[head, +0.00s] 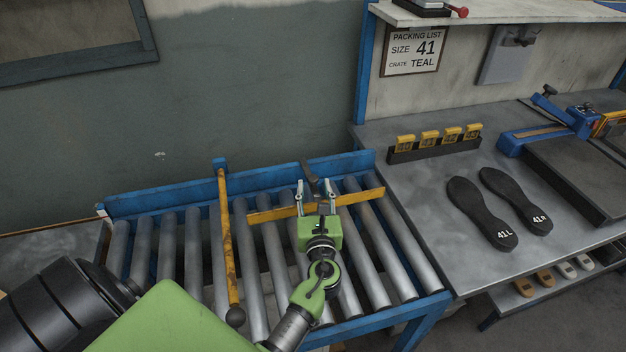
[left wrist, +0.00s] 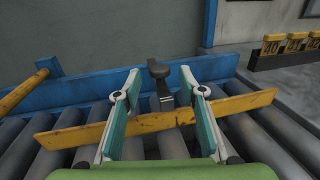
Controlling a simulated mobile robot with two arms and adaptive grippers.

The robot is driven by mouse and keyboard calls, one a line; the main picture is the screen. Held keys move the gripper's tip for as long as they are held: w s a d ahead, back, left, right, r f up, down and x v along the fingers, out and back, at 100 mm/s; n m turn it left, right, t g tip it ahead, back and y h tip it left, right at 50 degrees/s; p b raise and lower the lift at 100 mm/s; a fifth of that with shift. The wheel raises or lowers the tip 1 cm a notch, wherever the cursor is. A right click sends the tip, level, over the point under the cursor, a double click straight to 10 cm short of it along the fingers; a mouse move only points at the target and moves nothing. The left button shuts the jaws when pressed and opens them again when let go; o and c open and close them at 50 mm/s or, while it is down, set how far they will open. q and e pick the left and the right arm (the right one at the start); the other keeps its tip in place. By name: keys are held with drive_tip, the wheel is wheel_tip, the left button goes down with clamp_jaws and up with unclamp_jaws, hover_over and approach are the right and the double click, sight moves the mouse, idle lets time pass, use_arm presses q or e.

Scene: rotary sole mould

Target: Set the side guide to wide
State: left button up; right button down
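The side guide is a yellow bar (head: 360,196) lying across the rollers near the conveyor's back rail. It also shows in the left wrist view (left wrist: 246,103), crossing the picture behind and between my fingers. My left gripper (head: 314,186) is open over the guide, with one finger to each side of the handle and gaps visible between. I cannot tell how deep the handle sits between the fingertips. My right gripper is not in view.
A second yellow bar (head: 226,235) with a black ball end crosses the rollers left of my gripper. The blue back rail (head: 160,197) runs behind the guide. At right, a grey bench (head: 420,185) holds two black soles (head: 480,212) and a rack with yellow number tags (head: 433,150).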

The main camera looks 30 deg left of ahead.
sight(313, 183)
use_arm(q)
drive_tip(key=shift+x, duration=2.15)
